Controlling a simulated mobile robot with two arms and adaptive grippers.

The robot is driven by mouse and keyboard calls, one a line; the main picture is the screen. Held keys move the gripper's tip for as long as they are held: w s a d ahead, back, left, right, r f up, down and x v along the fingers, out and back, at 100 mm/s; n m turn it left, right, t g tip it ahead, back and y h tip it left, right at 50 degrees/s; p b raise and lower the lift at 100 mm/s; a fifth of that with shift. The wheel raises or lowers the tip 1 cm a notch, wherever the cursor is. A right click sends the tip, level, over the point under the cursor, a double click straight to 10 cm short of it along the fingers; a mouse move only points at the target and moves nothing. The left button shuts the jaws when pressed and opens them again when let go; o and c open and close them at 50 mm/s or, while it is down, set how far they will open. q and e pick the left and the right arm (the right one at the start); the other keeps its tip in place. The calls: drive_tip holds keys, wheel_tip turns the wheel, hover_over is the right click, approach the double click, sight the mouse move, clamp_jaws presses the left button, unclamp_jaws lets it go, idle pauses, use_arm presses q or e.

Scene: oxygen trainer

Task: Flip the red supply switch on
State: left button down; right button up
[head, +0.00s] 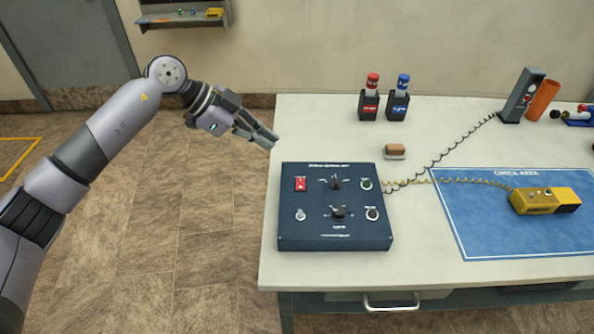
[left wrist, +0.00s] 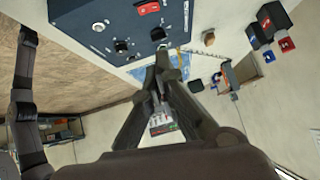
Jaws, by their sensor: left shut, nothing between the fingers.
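The red supply switch (head: 301,184) is on the upper left of the dark blue control panel (head: 335,243), which lies on the white table. The switch also shows at the top of the left wrist view (left wrist: 148,8). Whether it is on or off is too small to tell. My left gripper (head: 272,142) is shut and empty. It hangs by the table's left edge, above and behind the panel's upper left corner, apart from the switch. In the left wrist view its fingers (left wrist: 158,66) come together below the panel. My right gripper is not in view.
The panel also carries knobs (head: 337,212) and a small toggle (head: 300,214). Coiled cords run right to a yellow device (head: 535,201) on a blue mat (head: 470,243).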

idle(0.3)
use_arm(q)
drive_tip(key=p, duration=0.1)
hover_over(297, 182)
drive_tip(key=f, duration=0.7)
drive_tip(key=shift+s+d, duration=0.1)
drive_tip(key=shift+s, duration=0.25)
wheel_tip(297, 182, down, 3)
drive_tip(key=shift+w+r+p, duration=0.15)
drive_tip(key=shift+r+p, duration=0.05)
drive_tip(key=shift+p, duration=0.1)
drive_tip(key=shift+w+f, duration=0.15)
drive_tip(key=shift+f, duration=0.55)
drive_tip(key=shift+p, duration=0.6)
drive_tip(key=shift+w+f, duration=0.15)
drive_tip(key=shift+f, duration=0.15)
